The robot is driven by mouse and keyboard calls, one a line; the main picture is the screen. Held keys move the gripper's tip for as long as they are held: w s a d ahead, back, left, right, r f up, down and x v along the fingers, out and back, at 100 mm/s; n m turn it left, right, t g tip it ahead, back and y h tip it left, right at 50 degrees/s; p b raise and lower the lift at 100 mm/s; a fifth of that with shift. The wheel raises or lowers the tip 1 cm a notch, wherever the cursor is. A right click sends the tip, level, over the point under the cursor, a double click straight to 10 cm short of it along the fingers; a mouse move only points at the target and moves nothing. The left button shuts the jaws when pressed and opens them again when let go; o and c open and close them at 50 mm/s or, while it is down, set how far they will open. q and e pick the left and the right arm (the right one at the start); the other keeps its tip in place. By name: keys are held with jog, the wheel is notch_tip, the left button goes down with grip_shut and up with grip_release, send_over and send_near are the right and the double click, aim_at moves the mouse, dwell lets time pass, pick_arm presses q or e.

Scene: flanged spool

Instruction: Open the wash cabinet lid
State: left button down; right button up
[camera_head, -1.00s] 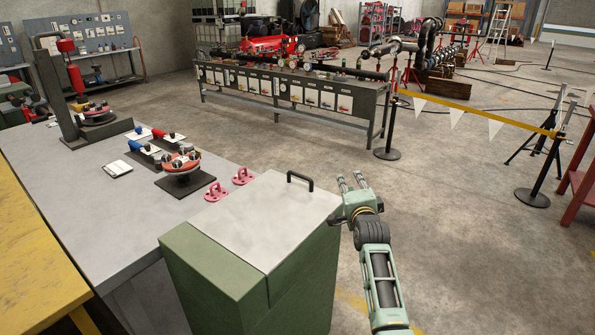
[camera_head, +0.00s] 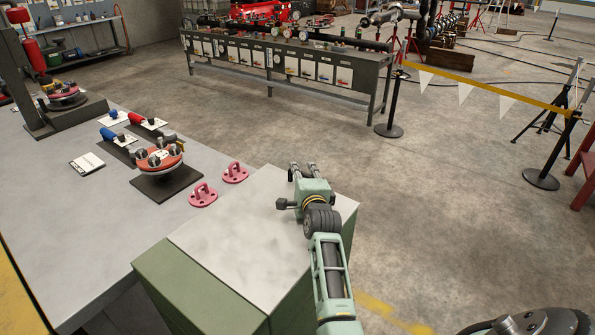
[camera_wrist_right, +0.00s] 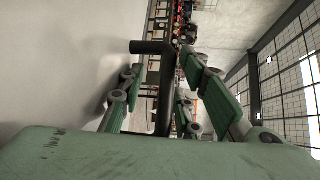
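The wash cabinet (camera_head: 175,280) is a green box with a flat pale grey lid (camera_head: 225,235), which lies shut. My right gripper (camera_head: 302,168) is at the lid's far edge, around its black handle. The head view mostly hides the handle behind the gripper. In the right wrist view the black bar handle (camera_wrist_right: 164,95) stands between the green fingers of my right gripper (camera_wrist_right: 160,98). The fingers are apart, with gaps visible beside the bar; contact is not clear. My left gripper is not in view.
A grey workbench (camera_head: 100,220) adjoins the cabinet on the left. It carries pink brackets (camera_head: 203,195), a red flanged spool (camera_head: 160,158) on a dark plate and a notepad (camera_head: 87,163). Open floor lies right of the cabinet, with a barrier post (camera_head: 541,178) further off.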

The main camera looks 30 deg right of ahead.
jog(key=shift+w+d, duration=0.1)
jog(key=shift+w, duration=0.05)
jog(key=shift+s+a+r, duration=0.2)
jog(key=shift+s+r, duration=0.25)
jog(key=shift+r, duration=0.05)
jog(key=shift+c, duration=0.5)
jog(key=shift+w+f, duration=0.15)
jog(key=shift+f, duration=0.05)
grip_shut()
